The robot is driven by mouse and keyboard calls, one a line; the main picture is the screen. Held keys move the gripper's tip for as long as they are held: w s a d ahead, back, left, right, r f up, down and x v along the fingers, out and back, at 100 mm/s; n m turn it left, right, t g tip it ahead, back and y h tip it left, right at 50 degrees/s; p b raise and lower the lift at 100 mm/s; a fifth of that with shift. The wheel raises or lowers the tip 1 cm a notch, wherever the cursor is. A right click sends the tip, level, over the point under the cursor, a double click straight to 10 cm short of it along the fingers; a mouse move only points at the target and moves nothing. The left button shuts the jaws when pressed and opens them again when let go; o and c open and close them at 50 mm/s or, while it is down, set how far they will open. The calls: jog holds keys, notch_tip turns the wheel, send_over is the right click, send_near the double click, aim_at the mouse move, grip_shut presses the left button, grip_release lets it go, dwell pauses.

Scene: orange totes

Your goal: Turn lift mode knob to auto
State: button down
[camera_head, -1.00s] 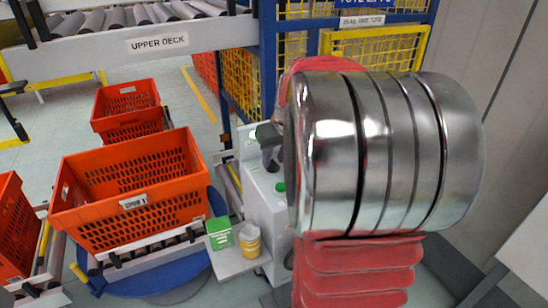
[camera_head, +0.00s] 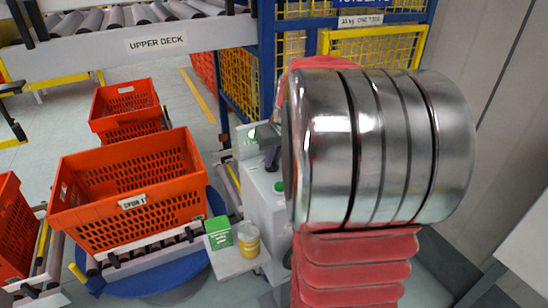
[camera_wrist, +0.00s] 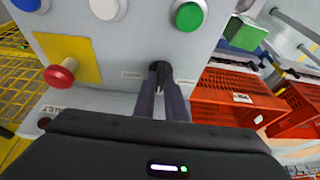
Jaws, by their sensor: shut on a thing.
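The black lift mode knob (camera_wrist: 160,69) sits on the grey control panel (camera_wrist: 120,60), between two small labels too small to read. My gripper (camera_wrist: 162,86) is shut on the knob, with its dark fingers on either side of it. The fingers cover much of the knob, so I cannot tell which way its pointer faces. In the head view my gripper (camera_head: 268,140) is at the top of the white control cabinet (camera_head: 262,208), partly hidden by my arm.
Orange totes (camera_head: 130,220) stand on rollers at left. A green box (camera_head: 219,233) and yellow jar (camera_head: 249,240) sit on a side shelf.

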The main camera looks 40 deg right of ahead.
jog(key=shift+m, duration=0.5)
jog(key=shift+h, duration=0.3)
jog(key=m+h, duration=0.1)
jog(key=m, duration=0.2)
jog(key=shift+w+a+g, duration=0.1)
jog(key=shift+w+g, duration=0.05)
jog(key=shift+g, duration=0.15)
jog(key=shift+w+a+r+m+g+h, duration=0.1)
jog(key=shift+m+g+h, duration=0.2)
jog(key=shift+m, duration=0.9)
jog(key=shift+m+g+h, duration=0.3)
jog(key=shift+m, duration=0.9)
jog(key=c, duration=1.8)
grip_release()
jog(key=v, duration=1.3)
jog(key=shift+r, duration=0.35)
